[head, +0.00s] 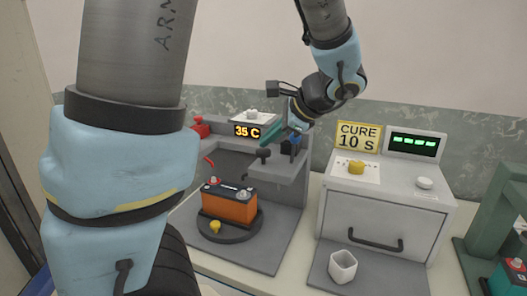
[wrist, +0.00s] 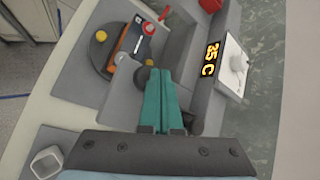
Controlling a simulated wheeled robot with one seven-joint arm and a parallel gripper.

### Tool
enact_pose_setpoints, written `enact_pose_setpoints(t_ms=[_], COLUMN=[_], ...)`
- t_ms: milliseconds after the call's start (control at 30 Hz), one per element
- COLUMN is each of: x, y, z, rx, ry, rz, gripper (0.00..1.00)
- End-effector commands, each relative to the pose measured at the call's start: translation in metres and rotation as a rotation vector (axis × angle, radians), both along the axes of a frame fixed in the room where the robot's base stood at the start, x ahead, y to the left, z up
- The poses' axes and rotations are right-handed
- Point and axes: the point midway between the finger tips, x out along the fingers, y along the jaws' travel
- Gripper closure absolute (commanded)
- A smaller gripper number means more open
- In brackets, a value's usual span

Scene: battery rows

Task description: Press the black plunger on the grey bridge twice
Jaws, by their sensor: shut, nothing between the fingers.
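The black plunger (head: 263,155) stands upright on the grey bridge (head: 284,171), which reaches over the front of the battery station. In the wrist view the plunger's round dark top (wrist: 141,78) shows just left of my fingertips. My gripper (head: 265,142) has teal fingers, shut and empty, pointing down and left. In the head view its tips appear just above the plunger; I cannot tell whether they touch it. The shut fingers also fill the middle of the wrist view (wrist: 160,73). An orange and black battery (head: 229,204) sits on a dark round turntable (head: 246,232) below.
An amber "35 C" display (head: 247,131) and a red part (head: 201,127) are on the station's back wall. A grey cure box (head: 380,205) with a yellow knob (head: 356,167) stands to the right. A white cup (head: 342,267) stands in front of it.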

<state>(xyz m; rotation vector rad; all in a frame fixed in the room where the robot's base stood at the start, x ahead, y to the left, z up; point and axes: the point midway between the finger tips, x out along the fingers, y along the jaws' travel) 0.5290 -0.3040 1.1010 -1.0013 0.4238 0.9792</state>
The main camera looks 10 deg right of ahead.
Motion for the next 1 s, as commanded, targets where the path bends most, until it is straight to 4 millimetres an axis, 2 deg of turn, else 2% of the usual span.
enact_pose_setpoints(t_ms=[1000], x=[0.0001], y=[0.0001], z=[-0.0083], rx=[0.001], ry=[0.0], rz=[0.001], gripper=[1.0])
